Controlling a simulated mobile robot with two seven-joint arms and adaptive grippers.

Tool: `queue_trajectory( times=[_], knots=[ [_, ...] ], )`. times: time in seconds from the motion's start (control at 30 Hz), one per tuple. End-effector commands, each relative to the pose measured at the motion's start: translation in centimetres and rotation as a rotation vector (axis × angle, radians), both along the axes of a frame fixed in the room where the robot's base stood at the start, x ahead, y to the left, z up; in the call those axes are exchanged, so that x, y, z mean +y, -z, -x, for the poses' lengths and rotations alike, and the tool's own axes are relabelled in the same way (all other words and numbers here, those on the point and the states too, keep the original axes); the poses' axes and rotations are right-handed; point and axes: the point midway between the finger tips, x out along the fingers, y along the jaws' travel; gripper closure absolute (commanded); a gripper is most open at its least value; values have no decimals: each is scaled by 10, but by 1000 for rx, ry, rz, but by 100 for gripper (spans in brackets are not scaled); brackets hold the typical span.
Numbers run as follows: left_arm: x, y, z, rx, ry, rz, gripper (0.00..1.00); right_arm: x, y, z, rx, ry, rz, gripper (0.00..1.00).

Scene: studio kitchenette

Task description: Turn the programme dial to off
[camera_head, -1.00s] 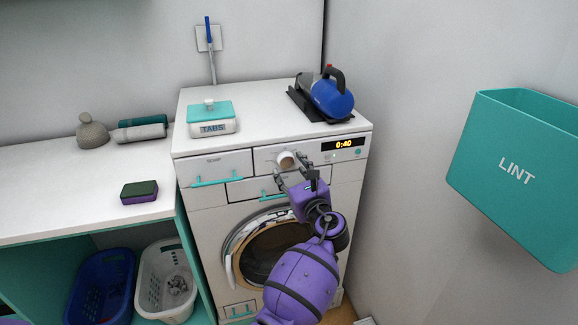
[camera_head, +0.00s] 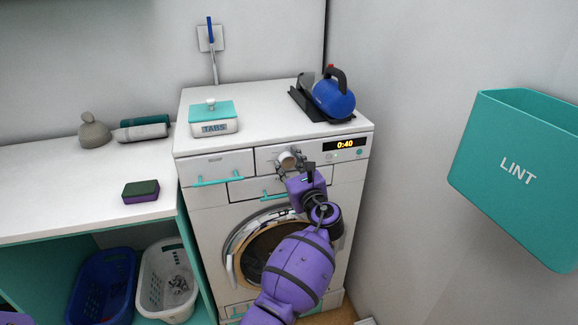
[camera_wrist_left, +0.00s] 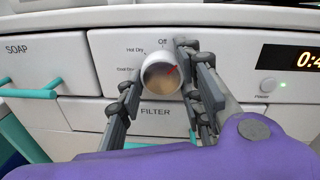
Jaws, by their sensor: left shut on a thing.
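The programme dial (camera_head: 286,160) is a round pale knob on the front panel of the white machine (camera_head: 210,139). In the head view my left gripper (camera_head: 291,161) partly covers the dial. My right gripper is not in view.
A display reading 0:40 (camera_head: 345,144) is right of the dial. The filter drawer (camera_wrist_left: 75,118) lies below and the soap drawer (camera_head: 214,164) to the left, both with teal handles.

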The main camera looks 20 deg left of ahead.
Motion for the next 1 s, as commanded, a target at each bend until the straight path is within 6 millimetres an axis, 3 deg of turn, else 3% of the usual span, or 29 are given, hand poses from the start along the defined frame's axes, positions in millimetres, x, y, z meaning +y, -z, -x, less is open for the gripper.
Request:
queue_trajectory(
  times=[0.37,1.0],
  knots=[
    [3,5,1,-74,-7,120,92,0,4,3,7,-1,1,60],
    [2,8,1,-352,-8,536,92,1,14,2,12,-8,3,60]
  ],
)
